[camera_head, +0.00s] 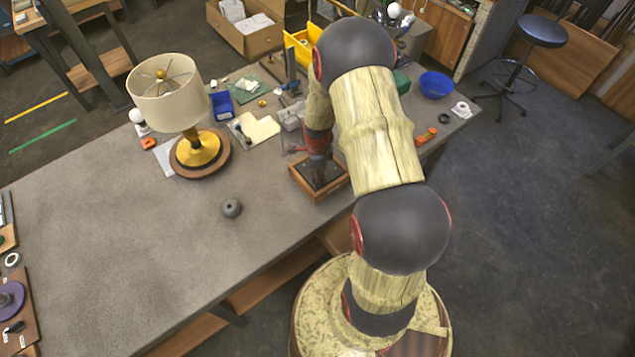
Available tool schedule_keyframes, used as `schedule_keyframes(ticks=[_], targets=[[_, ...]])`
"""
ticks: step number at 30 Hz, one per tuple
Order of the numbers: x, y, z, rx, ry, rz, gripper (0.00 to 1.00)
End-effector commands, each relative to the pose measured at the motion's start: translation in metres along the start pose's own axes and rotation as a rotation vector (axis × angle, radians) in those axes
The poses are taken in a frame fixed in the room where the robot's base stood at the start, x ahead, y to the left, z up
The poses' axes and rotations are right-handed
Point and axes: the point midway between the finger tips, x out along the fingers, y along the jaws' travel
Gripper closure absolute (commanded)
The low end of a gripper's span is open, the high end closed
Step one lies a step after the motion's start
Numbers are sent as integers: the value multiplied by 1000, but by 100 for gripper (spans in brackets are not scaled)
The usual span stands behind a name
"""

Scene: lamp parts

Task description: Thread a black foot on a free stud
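My gripper (319,178) points down into a small wooden tray (300,185) with a dark inside, near the table's front edge. My arm partly covers it, and its fingers are too small and dark to show whether they hold anything. I cannot make out a black foot in the tray. A dark grey round piece with a small hole or knob on top (231,207) sits alone on the table, left of the tray. At the left edge, a purple disc (10,299) lies on a wooden board, with a small black piece (14,327) beside it. No stud is clearly visible.
A lamp with a cream shade (170,95) and brass-and-wood base stands left of the tray. Behind are a blue bin (222,105), a cream sheet (255,130) and yellow bins (302,45). A blue bowl (436,84) is at right. The table's left-middle is mostly clear.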

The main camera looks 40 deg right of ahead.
Motion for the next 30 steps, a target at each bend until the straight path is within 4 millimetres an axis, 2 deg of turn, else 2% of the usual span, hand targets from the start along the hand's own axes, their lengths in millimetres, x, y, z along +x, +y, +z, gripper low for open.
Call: schedule_keyframes(ticks=[1, 12, 16, 25, 29, 30], targets=[[8, 10, -2, 45, 4, 20, 100], [9, 10, -2, 489, 9, 18, 100], [8, 10, -1, 552, 9, 18, 100], [8, 10, -1, 565, 9, 17, 100], [8, 10, -1, 668, 10, 17, 100], [8, 10, -1, 687, 10, 17, 77]])
